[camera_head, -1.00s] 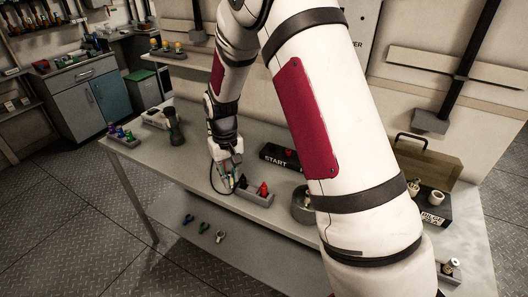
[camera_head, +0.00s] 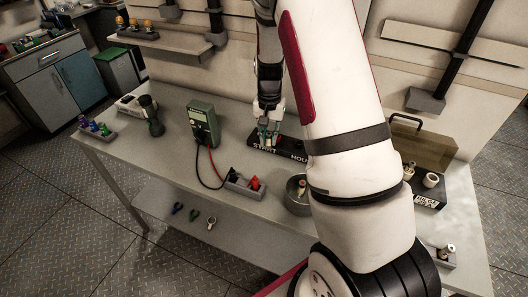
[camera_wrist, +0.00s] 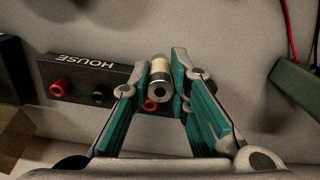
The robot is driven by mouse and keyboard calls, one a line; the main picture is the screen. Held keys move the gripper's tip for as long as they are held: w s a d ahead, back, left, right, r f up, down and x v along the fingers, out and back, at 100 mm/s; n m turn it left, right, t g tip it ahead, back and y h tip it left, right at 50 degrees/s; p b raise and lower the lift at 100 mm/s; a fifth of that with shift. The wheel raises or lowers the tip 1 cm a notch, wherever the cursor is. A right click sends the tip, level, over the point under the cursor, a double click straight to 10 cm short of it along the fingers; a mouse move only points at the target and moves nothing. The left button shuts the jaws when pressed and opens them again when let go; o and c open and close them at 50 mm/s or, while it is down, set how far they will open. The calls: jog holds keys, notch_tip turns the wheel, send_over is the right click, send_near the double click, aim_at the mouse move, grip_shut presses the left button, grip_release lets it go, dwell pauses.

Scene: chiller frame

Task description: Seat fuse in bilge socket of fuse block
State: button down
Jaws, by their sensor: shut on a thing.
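My gripper (camera_wrist: 161,80) is shut on a fuse (camera_wrist: 160,70), a small cylinder with metal end caps and a cream middle, held between the teal fingertips in the wrist view. In the head view my gripper (camera_head: 268,134) is over the black START/HOUSE terminal block (camera_head: 262,148); the fuse cannot be made out there. The black fuse block (camera_head: 428,202) labelled BILGE stands at the right of the bench, with its brownish see-through lid (camera_head: 422,148) raised. Cream cylindrical parts show on its top. My gripper is well to the left of it, and my arm partly hides its left side.
A green multimeter (camera_head: 203,122) with black and red leads stands left of my gripper. The leads run to a grey holder (camera_head: 243,187). A round metal bowl (camera_head: 296,195) sits beside my arm. A grey holder (camera_head: 443,258) stands at the bench's right front.

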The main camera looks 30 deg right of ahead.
aim_at(269, 147)
jog(key=shift+f+p, duration=0.5)
jog(key=shift+f, duration=3.1)
jog(key=c, duration=1.9)
grip_release()
jog(key=shift+f, duration=0.2)
jog(key=shift+c, duration=0.2)
jog(key=o, duration=0.4)
jog(key=shift+r, duration=0.1)
